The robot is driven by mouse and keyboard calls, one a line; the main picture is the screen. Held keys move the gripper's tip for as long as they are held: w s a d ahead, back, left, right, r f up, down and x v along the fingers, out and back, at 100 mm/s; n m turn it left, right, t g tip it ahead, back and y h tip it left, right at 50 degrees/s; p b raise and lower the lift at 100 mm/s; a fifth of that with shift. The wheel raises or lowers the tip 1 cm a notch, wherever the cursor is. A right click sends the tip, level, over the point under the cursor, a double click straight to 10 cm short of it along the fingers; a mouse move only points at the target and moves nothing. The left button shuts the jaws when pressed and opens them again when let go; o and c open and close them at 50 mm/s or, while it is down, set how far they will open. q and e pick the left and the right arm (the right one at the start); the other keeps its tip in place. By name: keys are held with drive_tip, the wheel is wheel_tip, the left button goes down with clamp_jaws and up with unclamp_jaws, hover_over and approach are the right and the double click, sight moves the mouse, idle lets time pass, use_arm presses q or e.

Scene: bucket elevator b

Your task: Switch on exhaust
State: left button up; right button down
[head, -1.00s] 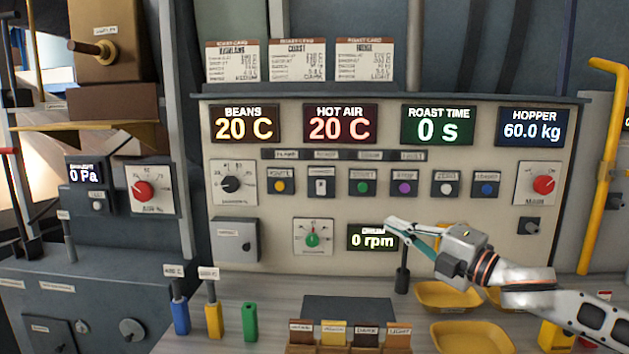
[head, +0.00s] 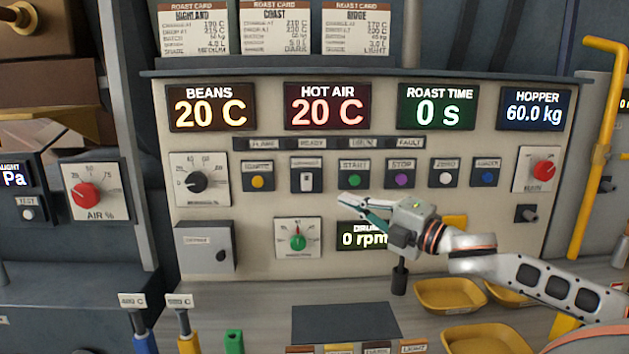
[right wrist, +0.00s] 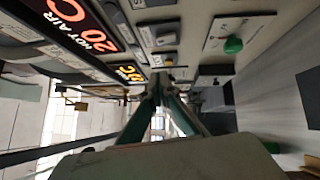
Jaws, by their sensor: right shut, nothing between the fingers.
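A white rocker switch (head: 306,181) on a dark plate sits in the panel's button row, between the yellow button (head: 257,182) and the green start button (head: 355,180). Its label is too blurred to read surely; it is the only rocker in that row. My right gripper (head: 345,203) is shut and empty. It appears just below the start button and right of the rocker, pointing left; its gap to the panel is unclear. In the right wrist view its closed fingers (right wrist: 161,88) point along the panel. My left gripper is not in view.
A grey box (head: 190,265) juts out lower left. Yellow trays (head: 450,295) and coloured handles stand on the bench below. A yellow pipe (head: 592,150) runs at right.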

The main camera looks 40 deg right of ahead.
drive_tip(key=shift+w+b, duration=0.65)
drive_tip(key=shift+w, duration=0.6)
drive_tip(key=b, duration=0.3)
approach(303, 174)
drive_tip(key=shift+a+f+x, duration=0.25)
drive_tip(key=shift+x, duration=2.4)
drive_tip(key=shift+w+d+r, duration=0.15)
drive_tip(key=shift+w+r, duration=0.05)
